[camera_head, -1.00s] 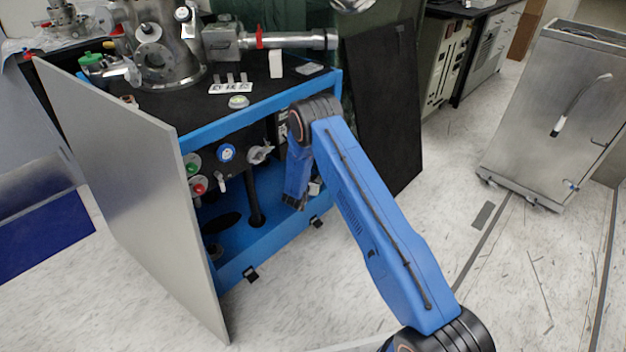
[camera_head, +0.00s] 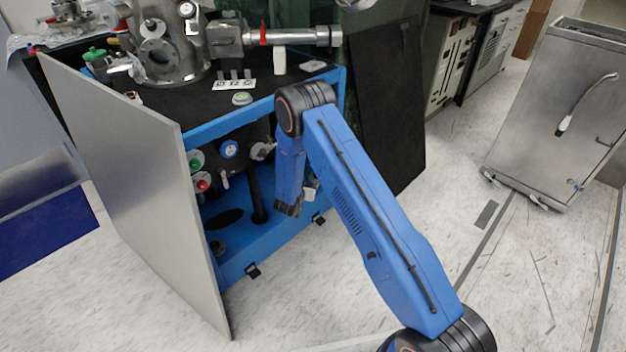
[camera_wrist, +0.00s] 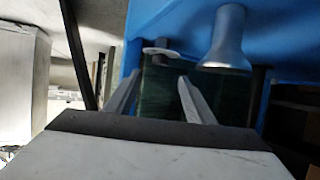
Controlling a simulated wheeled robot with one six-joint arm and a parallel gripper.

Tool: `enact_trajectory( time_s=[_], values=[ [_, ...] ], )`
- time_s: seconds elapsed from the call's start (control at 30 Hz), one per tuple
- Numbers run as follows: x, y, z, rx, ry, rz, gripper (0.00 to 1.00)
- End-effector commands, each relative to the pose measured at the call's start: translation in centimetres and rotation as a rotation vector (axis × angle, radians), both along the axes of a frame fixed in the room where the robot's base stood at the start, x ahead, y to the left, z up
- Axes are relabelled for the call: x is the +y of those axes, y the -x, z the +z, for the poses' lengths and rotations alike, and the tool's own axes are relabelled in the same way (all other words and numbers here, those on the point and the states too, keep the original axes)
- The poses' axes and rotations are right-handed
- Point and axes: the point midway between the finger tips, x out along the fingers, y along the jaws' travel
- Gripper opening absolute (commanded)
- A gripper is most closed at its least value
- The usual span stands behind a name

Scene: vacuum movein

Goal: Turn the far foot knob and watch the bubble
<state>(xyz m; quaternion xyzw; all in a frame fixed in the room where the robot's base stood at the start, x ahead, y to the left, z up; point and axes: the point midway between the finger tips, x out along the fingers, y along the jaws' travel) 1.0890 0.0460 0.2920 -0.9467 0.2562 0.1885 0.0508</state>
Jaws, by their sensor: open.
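The round bubble level (camera_head: 242,98), pale with a greenish middle, lies on the black top of the blue-framed cart; its bubble is too small to read. Two small black fittings sit along the cart's lower blue rail, a nearer one (camera_head: 252,271) and a farther one (camera_head: 319,219). In the wrist view, my gripper (camera_wrist: 158,84) is open, with nothing visible between its fingers. Just beyond the fingertips is a thin white disc (camera_wrist: 158,52) on a short stem, with a grey flared cylinder (camera_wrist: 228,42) to its right. I cannot tell whether the disc is the foot knob.
A large grey panel (camera_head: 140,190) stands at the cart's left front. A black panel (camera_head: 392,110) leans at its right. Steel vacuum hardware (camera_head: 160,50) stands on top. A steel cabinet (camera_head: 555,105) is at far right.

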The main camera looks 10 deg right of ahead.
Motion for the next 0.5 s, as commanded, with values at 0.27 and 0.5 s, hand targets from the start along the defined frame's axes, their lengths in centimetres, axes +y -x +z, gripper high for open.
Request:
enact_trajectory(
  time_s=[0.27,0.5],
  values=[
    [2.5,4.1,2.0,0.0,0.0,0.001,0.49],
    [3.5,5.8,2.8,0.0,0.0,0.001,0.49]
  ],
)
